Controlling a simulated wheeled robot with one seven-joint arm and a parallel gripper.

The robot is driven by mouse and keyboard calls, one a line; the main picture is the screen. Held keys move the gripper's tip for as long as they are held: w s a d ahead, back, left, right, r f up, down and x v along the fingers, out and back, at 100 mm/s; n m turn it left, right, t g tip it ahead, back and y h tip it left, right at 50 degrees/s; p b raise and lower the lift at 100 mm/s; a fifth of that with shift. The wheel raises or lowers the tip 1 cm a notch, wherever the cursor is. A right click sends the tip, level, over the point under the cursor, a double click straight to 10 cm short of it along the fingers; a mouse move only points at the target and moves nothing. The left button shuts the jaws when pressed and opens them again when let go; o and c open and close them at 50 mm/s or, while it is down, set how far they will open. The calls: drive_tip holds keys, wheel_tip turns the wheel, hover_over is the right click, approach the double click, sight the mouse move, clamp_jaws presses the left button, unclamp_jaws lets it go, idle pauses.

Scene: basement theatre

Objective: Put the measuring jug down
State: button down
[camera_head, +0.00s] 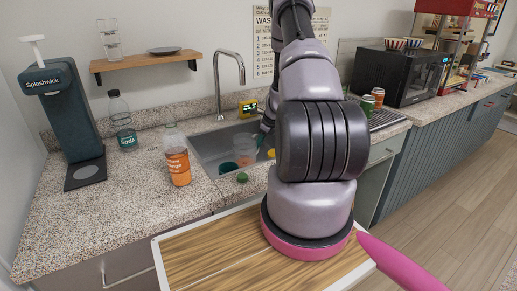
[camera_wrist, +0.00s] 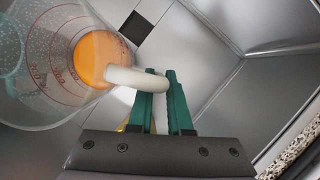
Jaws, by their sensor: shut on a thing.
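The measuring jug (camera_wrist: 48,40) is clear, with red markings and a pale handle (camera_wrist: 135,79). It fills the left of the wrist view, and an orange round patch shows through or in it; I cannot tell which. My gripper (camera_wrist: 160,82), with green fingers, is shut on the handle. In the head view the jug (camera_head: 243,147) shows as a clear shape in the grey sink (camera_head: 212,146), left of my gripper (camera_head: 266,140), which my arm partly hides. Whether the jug touches the sink floor cannot be told.
Teal items (camera_head: 228,167) and a yellow-orange thing (camera_head: 271,153) are in the sink. A tap (camera_head: 242,70) stands behind it. The counter (camera_head: 110,195) at left front is clear.

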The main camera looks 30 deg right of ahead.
drive_tip(key=shift+f, duration=0.8)
drive_tip(key=c, duration=0.8)
unclamp_jaws()
drive_tip(key=shift+f, duration=0.15)
drive_tip(key=shift+c, duration=0.2)
drive_tip(key=v, duration=1.2)
drive_tip(key=shift+s, duration=0.1)
